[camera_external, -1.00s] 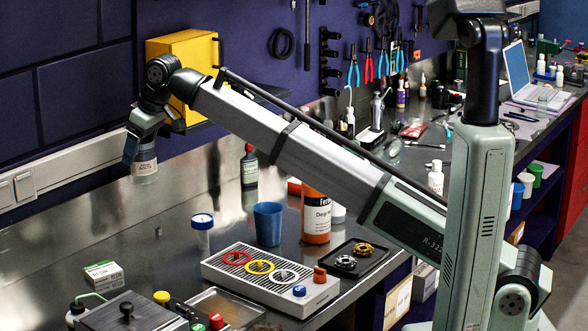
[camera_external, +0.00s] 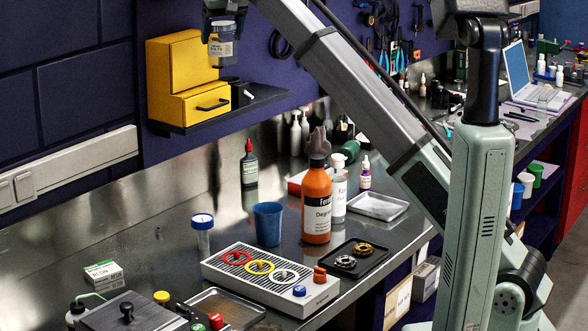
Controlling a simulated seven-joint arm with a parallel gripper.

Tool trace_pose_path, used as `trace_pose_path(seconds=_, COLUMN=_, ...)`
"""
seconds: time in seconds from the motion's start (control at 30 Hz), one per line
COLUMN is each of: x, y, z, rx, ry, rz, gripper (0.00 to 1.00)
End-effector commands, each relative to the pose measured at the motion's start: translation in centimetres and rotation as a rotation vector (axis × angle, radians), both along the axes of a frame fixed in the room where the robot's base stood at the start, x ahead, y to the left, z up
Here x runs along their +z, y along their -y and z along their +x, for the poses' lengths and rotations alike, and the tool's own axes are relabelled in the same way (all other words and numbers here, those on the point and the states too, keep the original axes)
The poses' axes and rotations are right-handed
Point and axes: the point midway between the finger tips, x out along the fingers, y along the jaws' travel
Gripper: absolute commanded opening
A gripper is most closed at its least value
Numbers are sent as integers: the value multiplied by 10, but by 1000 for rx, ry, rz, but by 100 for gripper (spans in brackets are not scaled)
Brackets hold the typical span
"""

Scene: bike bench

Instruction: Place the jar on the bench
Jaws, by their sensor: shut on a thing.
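The jar (camera_external: 223,48) is a clear, short jar with a printed label. It hangs upright below my gripper (camera_external: 221,18) in the upper left of the external view. My gripper is shut on the jar's dark top; the fingertips are partly hard to make out. The jar is well above the metal bench (camera_external: 165,262), touching nothing else that I can see. In the picture it overlaps the right side of the yellow cabinet; how far it is in front of it I cannot tell.
The yellow cabinet (camera_external: 175,82) stands on a dark wall shelf (camera_external: 262,98). On the bench are a blue cup (camera_external: 268,224), an orange bottle (camera_external: 316,205), a white box with coloured rings (camera_external: 262,290) and a black tray (camera_external: 346,264). The bench's left back stretch is bare.

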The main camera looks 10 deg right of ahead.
Motion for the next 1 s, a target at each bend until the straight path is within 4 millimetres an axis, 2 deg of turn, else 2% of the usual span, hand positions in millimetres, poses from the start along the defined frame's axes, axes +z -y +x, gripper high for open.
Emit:
trace_pose_path(seconds=0.03, x=12, y=12, z=17, rx=-42, ry=2, rz=2, gripper=36)
trace_pose_path(seconds=0.1, x=22, y=30, z=35, rx=-92, ry=1, rz=0, gripper=36)
trace_pose_path(seconds=0.27, x=30, y=69, z=76, rx=-186, ry=0, rz=0, gripper=36)
trace_pose_path(seconds=0.37, x=16, y=89, z=103, rx=-215, ry=-1, rz=-1, gripper=36)
trace_pose_path(seconds=0.67, x=-47, y=153, z=187, rx=-250, ry=-1, rz=-2, gripper=36)
trace_pose_path(seconds=1.0, x=-119, y=242, z=267, rx=-269, ry=-2, rz=-1, gripper=36)
